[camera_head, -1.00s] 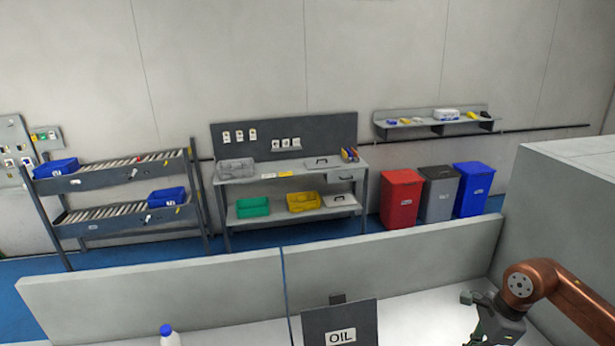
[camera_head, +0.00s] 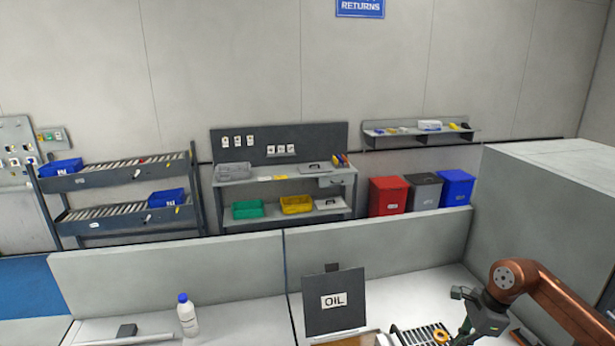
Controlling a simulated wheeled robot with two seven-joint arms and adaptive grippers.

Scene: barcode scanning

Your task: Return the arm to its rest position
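My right arm (camera_head: 545,297) comes in from the right, copper-coloured, with its dark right gripper (camera_head: 470,336) pointing down over the right side of the white desk. The fingertips are near or past the bottom edge, so I cannot tell whether it is open or holds anything. A small yellow part shows beside it. My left gripper and arm are not in view. A white bottle with a blue cap (camera_head: 187,316) stands upright on the left part of the desk.
A black slatted rack (camera_head: 420,335) lies near the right gripper. A low grey partition (camera_head: 170,271) runs behind the desk, and a large grey block (camera_head: 560,195) stands at the right.

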